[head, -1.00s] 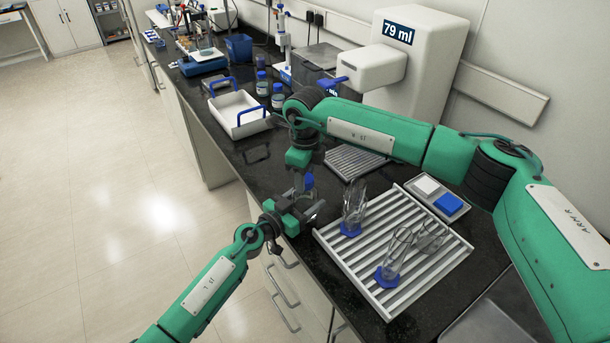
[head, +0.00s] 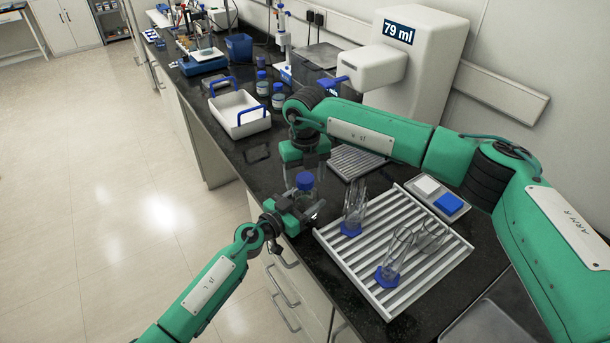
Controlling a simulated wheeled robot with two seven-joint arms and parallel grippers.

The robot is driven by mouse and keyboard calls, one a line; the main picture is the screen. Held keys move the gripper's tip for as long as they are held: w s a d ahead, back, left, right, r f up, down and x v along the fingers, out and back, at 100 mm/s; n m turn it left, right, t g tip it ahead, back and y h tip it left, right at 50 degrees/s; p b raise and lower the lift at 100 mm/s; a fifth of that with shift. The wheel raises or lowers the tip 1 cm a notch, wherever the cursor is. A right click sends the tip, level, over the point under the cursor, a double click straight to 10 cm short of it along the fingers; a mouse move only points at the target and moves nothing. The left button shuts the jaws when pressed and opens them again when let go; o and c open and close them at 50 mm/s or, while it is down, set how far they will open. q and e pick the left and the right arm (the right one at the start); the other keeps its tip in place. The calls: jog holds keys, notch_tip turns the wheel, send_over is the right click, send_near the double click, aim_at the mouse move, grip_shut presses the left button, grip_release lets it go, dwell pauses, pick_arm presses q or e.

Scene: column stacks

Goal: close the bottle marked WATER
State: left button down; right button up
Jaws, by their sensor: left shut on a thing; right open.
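A small clear bottle (head: 309,194) stands upright at the front edge of the bench, with a blue cap (head: 305,181) sitting on its top. Its label cannot be read here. My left gripper (head: 303,213) is shut around the bottle's lower part and hides some of it. My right gripper (head: 305,170) points down just above and behind the cap. It is open and holds nothing.
A slatted rack (head: 335,237) with glass cylinders on blue bases stands close on the right. A white tray with blue handles (head: 238,127) and blue-capped bottles (head: 262,88) are farther back. A white dispenser (head: 432,75) reads 79 ml.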

jog(key=shift+r, duration=0.1)
notch_tip(320, 180, up, 12)
dwell(0.5)
pick_arm(q)
jog(key=shift+c, duration=1.4)
grip_release()
jog(key=v, duration=1.3)
jog(key=shift+s+a, duration=0.25)
jog(key=shift+a, duration=0.05)
pick_arm(e)
jog(key=shift+r, duration=0.1)
